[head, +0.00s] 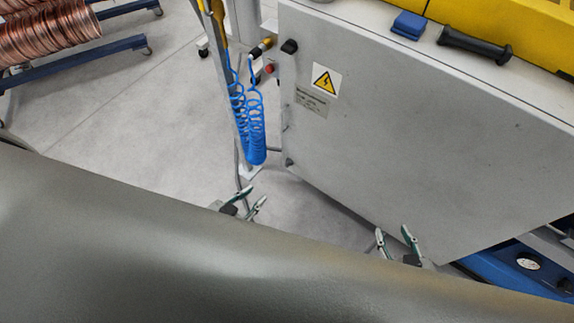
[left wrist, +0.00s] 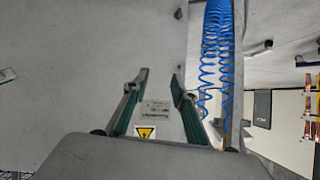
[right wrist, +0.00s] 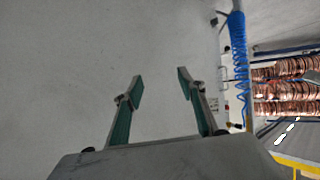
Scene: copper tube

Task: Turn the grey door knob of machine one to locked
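The pale grey machine door (head: 410,140) fills the right of the head view. A dark knob (head: 289,46) sits near its upper left corner, and a second small dark fitting (head: 289,162) sits near its lower left edge. Which of these is the task's knob, and its lock setting, I cannot tell. My left gripper (head: 241,203) is open and empty, apart from both fittings, low and left of the door. My right gripper (head: 392,233) is open and empty by the door's lower edge. Open fingers also show in the left wrist (left wrist: 160,76) and right wrist (right wrist: 160,77) views.
A yellow warning sign (head: 326,79) is on the door. A blue coiled hose (head: 255,125) hangs on a post left of it. A black handle (head: 474,45) and blue block (head: 409,25) lie on top. Copper coils (head: 45,32) stand far left. Grey floor between is clear.

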